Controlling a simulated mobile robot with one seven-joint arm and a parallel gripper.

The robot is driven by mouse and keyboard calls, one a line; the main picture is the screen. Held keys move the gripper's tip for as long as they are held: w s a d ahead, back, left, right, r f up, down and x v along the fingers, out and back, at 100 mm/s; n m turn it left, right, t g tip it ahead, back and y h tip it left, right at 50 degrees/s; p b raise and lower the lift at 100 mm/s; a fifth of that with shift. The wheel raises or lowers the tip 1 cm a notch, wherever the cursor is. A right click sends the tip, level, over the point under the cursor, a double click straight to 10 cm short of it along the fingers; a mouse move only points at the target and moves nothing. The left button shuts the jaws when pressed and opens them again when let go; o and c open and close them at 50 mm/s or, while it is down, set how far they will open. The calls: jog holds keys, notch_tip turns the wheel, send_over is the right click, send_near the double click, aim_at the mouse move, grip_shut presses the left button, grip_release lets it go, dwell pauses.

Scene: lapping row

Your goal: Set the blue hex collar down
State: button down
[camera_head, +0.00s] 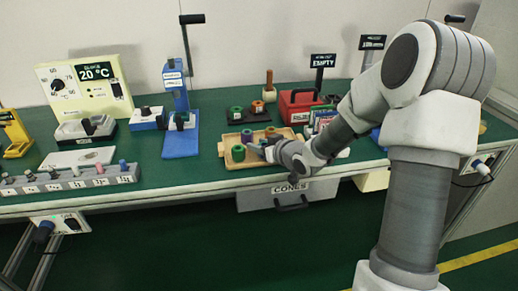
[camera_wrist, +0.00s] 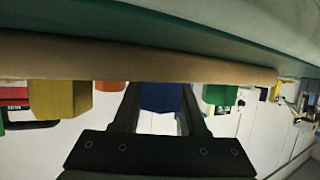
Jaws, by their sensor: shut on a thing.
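My gripper (camera_head: 262,149) is low over the wooden tray (camera_head: 226,163) in the head view. In the wrist view, which looks upside down, my gripper (camera_wrist: 157,122) is shut on the blue hex collar (camera_wrist: 160,97), held between the two fingers. The tan tray wall (camera_wrist: 130,69) crosses that view and meets the collar's edge, so part of the collar may be hidden behind it. I cannot tell whether the collar touches the tray floor. In the head view the collar is not clearly visible. A green collar (camera_head: 238,153) stands in the tray, left of my gripper.
In the wrist view a yellow piece (camera_wrist: 58,98), an orange piece (camera_wrist: 109,86) and a green piece (camera_wrist: 220,95) show beyond the wall. A dark board (camera_head: 249,116) with collars lies behind the tray. A red box (camera_head: 298,105) stands to its right.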

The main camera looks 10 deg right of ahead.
jog(key=shift+f, duration=0.2)
jog(key=shift+c, duration=2.2)
grip_release()
jog(key=shift+r, duration=0.1)
jog(key=shift+r, duration=0.1)
jog(key=shift+s+d+r, duration=0.1)
jog(key=shift+s+r, duration=0.05)
jog(key=shift+r, duration=0.1)
jog(key=p+v, duration=0.4)
jog(key=v, duration=0.7)
jog(key=shift+f, duration=0.1)
jog(key=shift+s+d, duration=0.15)
jog(key=shift+s, duration=0.15)
